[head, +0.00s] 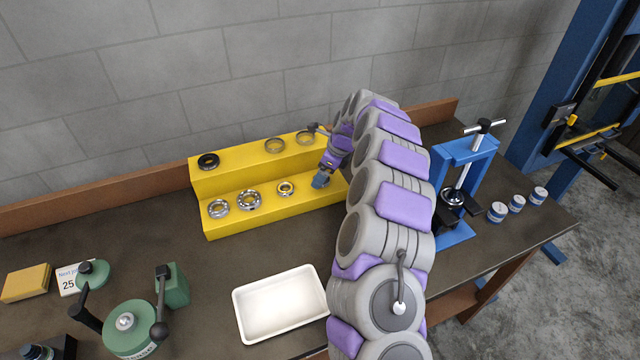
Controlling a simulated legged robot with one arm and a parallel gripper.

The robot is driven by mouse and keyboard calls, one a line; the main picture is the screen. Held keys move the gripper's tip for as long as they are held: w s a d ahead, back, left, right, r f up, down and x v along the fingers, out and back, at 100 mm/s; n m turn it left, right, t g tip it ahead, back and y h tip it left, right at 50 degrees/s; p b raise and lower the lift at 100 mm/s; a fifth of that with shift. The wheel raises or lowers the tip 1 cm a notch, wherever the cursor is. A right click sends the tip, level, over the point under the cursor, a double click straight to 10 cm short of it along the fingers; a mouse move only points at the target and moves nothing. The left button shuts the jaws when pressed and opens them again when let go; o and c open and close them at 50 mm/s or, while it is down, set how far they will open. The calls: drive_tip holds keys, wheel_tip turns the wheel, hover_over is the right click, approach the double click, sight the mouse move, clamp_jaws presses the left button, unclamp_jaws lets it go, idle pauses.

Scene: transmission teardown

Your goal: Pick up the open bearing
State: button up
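A yellow two-step stand (232,232) holds several ring-shaped parts. On its lower step are a left silver bearing (218,208), a larger middle bearing (248,200) with balls showing between its rings, and a smaller right bearing (286,188) with a brassy centre. The upper step carries a dark ring (208,161) and two brassy rings, one (274,145) left of the other (304,138). Which one is the open bearing is not certain at this size. My gripper (320,181) points down over the lower step's right part, right of the small bearing. Its fingers are too small to read; my arm hides the stand's right end.
An empty white tray (249,321) lies in front of the stand. A green vise-like tool (130,325) is at front left, with a yellow block (26,283) beyond. A blue press (462,165) and several small tins (497,212) stand right of my arm.

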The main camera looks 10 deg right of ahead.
drive_tip(key=shift+x, duration=1.1)
drive_tip(key=shift+s+d, duration=0.1)
drive_tip(key=shift+d, duration=0.8)
drive_tip(key=shift+c, duration=1.4)
drive_tip(key=shift+a, duration=0.45)
drive_tip(key=c, duration=0.9)
